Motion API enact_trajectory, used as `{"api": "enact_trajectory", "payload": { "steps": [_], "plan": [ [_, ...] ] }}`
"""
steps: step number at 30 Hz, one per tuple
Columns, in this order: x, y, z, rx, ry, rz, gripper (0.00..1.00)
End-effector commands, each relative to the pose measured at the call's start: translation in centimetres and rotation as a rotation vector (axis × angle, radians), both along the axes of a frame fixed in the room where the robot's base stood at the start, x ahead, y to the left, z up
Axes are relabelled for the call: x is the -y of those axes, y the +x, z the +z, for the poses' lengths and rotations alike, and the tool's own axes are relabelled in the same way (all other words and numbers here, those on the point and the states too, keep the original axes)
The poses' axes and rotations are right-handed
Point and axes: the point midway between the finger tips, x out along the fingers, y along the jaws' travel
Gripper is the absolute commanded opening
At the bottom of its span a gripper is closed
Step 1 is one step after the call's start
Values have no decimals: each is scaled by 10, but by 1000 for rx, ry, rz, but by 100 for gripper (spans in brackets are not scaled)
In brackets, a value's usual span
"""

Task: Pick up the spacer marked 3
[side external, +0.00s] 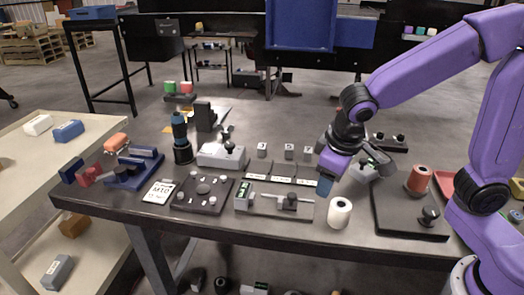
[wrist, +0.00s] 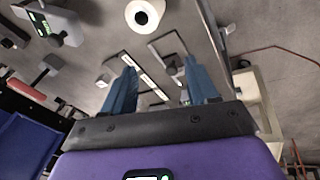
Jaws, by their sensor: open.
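Three small grey spacers stand in a row behind the labelled dark pads: a left one (side external: 262,150), a middle one (side external: 289,151) and a right one (side external: 308,153). Each has a mark on its front face, but the marks are too small for me to tell which is the 3. My gripper (side external: 325,186) hangs in front and to the right of the row, above the table, apart from the spacers. In the wrist view, my gripper (wrist: 162,82) has its two blue fingers spread with nothing held between them.
A white roll (side external: 339,212) stands just in front of my gripper. A grey fixture with a rail (side external: 270,205) lies front left. A dark plate (side external: 400,222) with a red spool (side external: 419,179) is at the right. A black plate with knobs (side external: 202,192) lies left.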

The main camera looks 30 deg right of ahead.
Motion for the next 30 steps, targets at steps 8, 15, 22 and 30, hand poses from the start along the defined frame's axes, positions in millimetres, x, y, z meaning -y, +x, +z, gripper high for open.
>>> {"api": "enact_trajectory", "payload": {
  "steps": [8, 15, 22, 30],
  "plan": [
    [-25, 94, 0, 190, 1, -356, 58],
    [-34, 165, -3, 374, 30, -647, 58],
    [-32, 220, -8, 550, 77, -884, 58],
    [-26, 247, -11, 653, 113, -1010, 58]
  ]
}}
